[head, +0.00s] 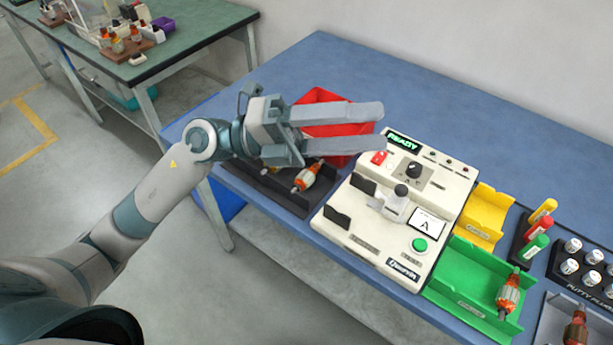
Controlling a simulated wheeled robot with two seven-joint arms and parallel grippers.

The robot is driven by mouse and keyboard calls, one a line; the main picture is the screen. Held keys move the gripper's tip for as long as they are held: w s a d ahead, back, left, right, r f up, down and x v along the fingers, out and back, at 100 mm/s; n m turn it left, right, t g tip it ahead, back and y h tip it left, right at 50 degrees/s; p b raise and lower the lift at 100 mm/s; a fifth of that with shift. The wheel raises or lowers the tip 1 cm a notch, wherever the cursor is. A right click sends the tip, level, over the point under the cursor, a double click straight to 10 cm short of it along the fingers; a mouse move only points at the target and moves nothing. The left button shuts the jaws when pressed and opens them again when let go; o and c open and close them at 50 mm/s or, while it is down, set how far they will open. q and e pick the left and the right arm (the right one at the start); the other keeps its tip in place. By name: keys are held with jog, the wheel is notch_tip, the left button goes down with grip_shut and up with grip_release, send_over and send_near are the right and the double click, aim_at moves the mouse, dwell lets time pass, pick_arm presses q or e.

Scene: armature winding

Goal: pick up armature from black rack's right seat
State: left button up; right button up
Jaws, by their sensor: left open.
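The black rack (268,187) lies on the blue table at the left, partly hidden under my left gripper. An armature (307,176) with an orange winding lies at the rack's right side. More of the rack's contents, towards its left, are mostly covered by the gripper. My left gripper (380,127) is open and empty, its two fingers pointing right, above the rack and the red bin. My right gripper is not in view.
A red bin (330,148) stands behind the rack. A white winding machine (395,262) stands right of it, its display reading READY. Yellow (487,212) and green (462,268) trays follow. One armature (509,293) lies in the green tray, another (576,328) at the lower right.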

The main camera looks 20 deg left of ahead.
pick_arm(q)
jog(key=w+a+f+m+g+y, duration=0.1)
jog(key=a+f+m+y, duration=0.15)
jog(key=f+y, duration=0.2)
jog(key=w+a+f+m+y, duration=0.1)
jog(key=w+a+f+y, duration=0.15)
jog(key=f+y, duration=0.2)
jog(key=w+a+f+n+y, duration=0.1)
jog(key=w+a+y, duration=0.1)
jog(key=a, duration=0.4)
jog(key=w+a+f+n+t+y, duration=0.1)
jog(key=w+a+f+y, duration=0.1)
jog(key=a+y, duration=0.3)
jog(key=shift+w+a+f, duration=0.15)
jog(key=shift+a+f, duration=0.15)
jog(key=shift+a, duration=0.95)
jog(key=p, duration=0.3)
send_near(304, 173)
jog(key=x, duration=0.4)
jog(key=shift+d+f, duration=0.25)
jog(key=shift+f, duration=0.1)
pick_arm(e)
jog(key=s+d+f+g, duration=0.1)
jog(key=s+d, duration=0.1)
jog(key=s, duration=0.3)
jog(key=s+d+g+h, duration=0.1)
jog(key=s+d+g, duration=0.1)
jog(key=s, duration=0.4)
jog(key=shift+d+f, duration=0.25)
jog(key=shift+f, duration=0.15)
